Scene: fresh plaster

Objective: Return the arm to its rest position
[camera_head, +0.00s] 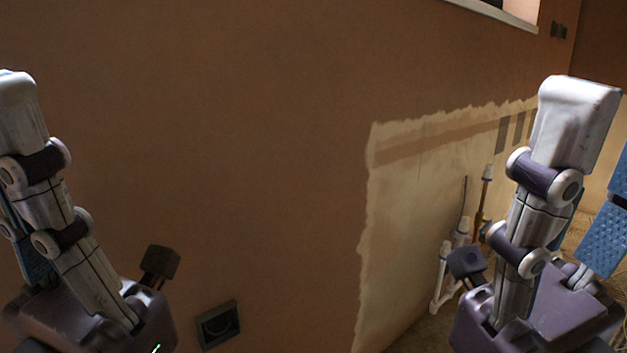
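My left arm (75,240) comes down along the left edge. At its lower end is a purple housing with a dark block that looks like a fingertip of my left gripper (160,264). My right arm (535,210) stands on the right in a similar bent pose. My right gripper (467,264) shows a similar dark block beside its purple housing. Only one such block shows on each side, and the rest is hidden by my arms or cut off, so I cannot tell the opening. I see nothing held on either side.
A brown plastered wall (230,140) fills most of the view, with a pale unplastered patch (400,210). A dark wall box (218,325) sits low, close to my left arm. White pipes (442,270) stand near my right gripper. A window sill (495,13) is at the top right.

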